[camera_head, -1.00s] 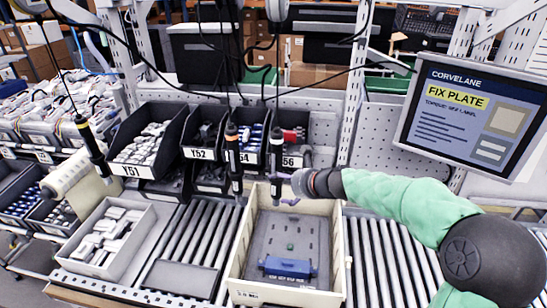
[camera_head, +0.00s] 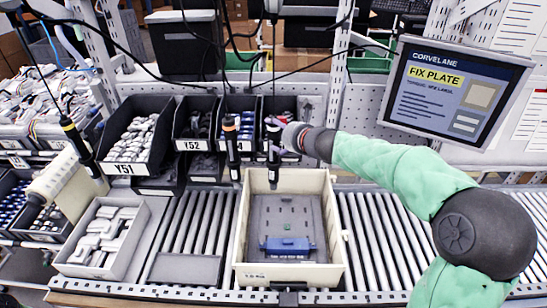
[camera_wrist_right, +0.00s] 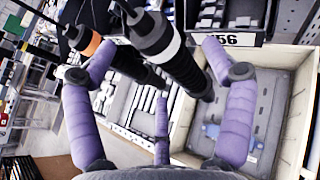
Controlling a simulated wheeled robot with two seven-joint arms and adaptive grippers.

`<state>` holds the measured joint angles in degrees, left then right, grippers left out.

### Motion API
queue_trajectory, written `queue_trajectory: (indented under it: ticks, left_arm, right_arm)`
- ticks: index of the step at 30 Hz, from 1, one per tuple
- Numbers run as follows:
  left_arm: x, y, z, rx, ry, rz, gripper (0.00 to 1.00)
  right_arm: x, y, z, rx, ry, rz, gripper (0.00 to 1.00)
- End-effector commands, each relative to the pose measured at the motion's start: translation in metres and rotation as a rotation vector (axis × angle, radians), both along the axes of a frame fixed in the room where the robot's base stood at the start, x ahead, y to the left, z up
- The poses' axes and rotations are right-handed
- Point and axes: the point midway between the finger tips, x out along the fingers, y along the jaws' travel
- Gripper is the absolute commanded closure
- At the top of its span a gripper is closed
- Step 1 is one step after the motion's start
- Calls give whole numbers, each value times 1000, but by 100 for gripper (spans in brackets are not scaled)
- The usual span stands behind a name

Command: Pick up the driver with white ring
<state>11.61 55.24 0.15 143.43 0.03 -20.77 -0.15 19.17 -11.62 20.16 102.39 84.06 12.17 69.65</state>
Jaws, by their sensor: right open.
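The driver with the white ring (camera_head: 273,155) hangs upright above the back of the cream bin. My right gripper (camera_head: 283,138) is at its upper part, coming from the right. In the right wrist view, the white-ring driver (camera_wrist_right: 178,62) runs slanted between the spread purple fingers of the open gripper (camera_wrist_right: 160,75). I cannot tell whether any finger touches it. The driver with an orange ring (camera_head: 231,147) hangs just to the left; it shows beside the left finger in the wrist view (camera_wrist_right: 100,50). My left gripper is out of view.
A driver with a yellow ring (camera_head: 78,143) hangs far left. The cream bin (camera_head: 241,225) holds a grey plate and a blue part (camera_head: 287,246). Dark parts bins (camera_head: 142,128) stand behind. Cables hang above. A screen (camera_head: 455,88) stands at the right.

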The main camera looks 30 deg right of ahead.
Motion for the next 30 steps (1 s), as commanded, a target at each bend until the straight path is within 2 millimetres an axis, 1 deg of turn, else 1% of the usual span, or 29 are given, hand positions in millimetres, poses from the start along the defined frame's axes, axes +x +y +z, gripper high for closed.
queue_trajectory:
  ticks: [6, 9, 12, 19, 20, 21, 23, 24, 26, 27, 28, 30]
  left_arm:
    - [0, 0, -3, 0, -1, 0, 60]
    - [0, 0, -5, 0, -1, 0, 60]
    - [0, 0, -5, 0, -1, 0, 60]
    - [0, 0, -5, 0, -1, 0, 60]
    - [0, 0, -5, 0, -1, 0, 60]
    - [0, 0, -5, 0, -1, 0, 60]
    - [0, 0, -5, 0, -1, 0, 60]
    - [0, 0, -5, 0, -1, 0, 60]
    - [0, 0, -5, 0, -1, 0, 60]
    - [0, 0, -5, 0, -1, 0, 60]
    - [0, 0, -5, 0, -1, 0, 60]
    - [0, 0, -5, 0, -1, 0, 60]
  right_arm:
    - [30, 4, -10, 2, 3, 2, 17]
    - [40, 4, -14, 1, 3, 2, 17]
    - [44, 4, -16, 1, 2, 2, 17]
    - [45, 4, -15, 0, 2, 1, 17]
    - [45, 4, -15, 0, 2, 1, 25]
    - [45, 4, -15, 0, 2, 1, 36]
    - [45, 4, -15, 0, 2, 1, 53]
    - [45, 4, -15, 0, 2, 1, 65]
    - [45, 4, -15, 0, 2, 1, 82]
    - [45, 4, -15, 0, 2, 1, 93]
    - [45, 4, -15, 1, 2, 1, 100]
    - [45, 3, -13, 0, -3, 0, 100]
